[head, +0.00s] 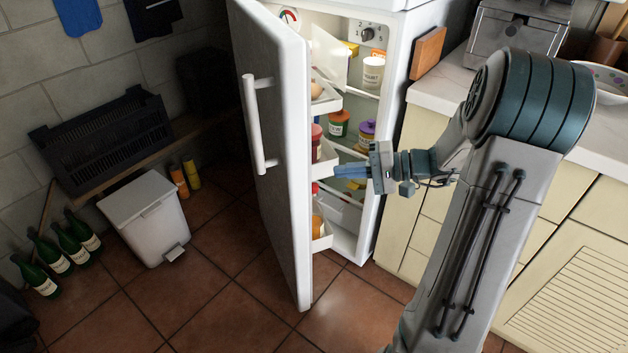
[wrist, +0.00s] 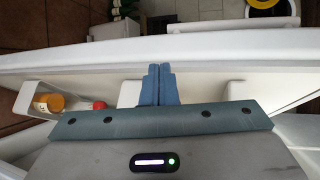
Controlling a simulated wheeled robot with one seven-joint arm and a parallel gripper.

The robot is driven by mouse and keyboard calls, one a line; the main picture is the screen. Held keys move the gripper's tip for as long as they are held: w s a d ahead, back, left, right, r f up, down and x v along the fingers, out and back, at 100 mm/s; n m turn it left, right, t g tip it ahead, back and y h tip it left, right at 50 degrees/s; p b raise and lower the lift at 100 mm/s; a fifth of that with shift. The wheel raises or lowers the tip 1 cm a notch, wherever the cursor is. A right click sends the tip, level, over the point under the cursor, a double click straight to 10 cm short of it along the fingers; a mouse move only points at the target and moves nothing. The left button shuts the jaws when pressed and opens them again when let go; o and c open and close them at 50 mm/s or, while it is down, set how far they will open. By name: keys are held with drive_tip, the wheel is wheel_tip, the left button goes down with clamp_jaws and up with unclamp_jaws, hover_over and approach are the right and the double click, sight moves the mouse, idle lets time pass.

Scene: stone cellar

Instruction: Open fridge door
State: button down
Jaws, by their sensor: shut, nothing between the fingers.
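The fridge (head: 395,110) is white and stands left of the counter, with its shelves of jars showing. Its door (head: 275,150) stands partly open, swung out toward the left, with a long white handle (head: 254,125) on its outer face. My gripper (head: 338,171) is at the inner side of the door, by the door shelves, away from the handle. In the wrist view the blue fingers (wrist: 157,84) are together and empty, pointing at the inner face of the door (wrist: 215,72). I cannot tell whether the fingertips touch it.
A white bin (head: 148,220) stands on the tiled floor left of the door, with two orange and yellow bottles (head: 185,178) behind it. Several green bottles (head: 62,245) stand at the far left. A black crate (head: 105,140) sits on a low shelf. The floor before the door is clear.

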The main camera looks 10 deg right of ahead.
sight(315, 165)
drive_tip(key=w+d+f+m+t+b, duration=0.2)
drive_tip(key=w+d+f+t, duration=0.25)
drive_tip(key=d, duration=0.25)
drive_tip(key=shift+y, duration=0.4)
drive_tip(key=b+x, duration=0.1)
drive_tip(key=x, duration=0.9)
drive_tip(key=shift+s+a+r+b, duration=0.1)
drive_tip(key=shift+s+a+b, duration=0.05)
drive_tip(key=shift+s+b, duration=0.25)
drive_tip(key=shift+s+a, duration=0.25)
drive_tip(key=shift+a, duration=0.95)
drive_tip(key=shift+s+a+r+b, duration=0.1)
drive_tip(key=shift+a+b, duration=0.2)
drive_tip(key=shift+a, duration=0.35)
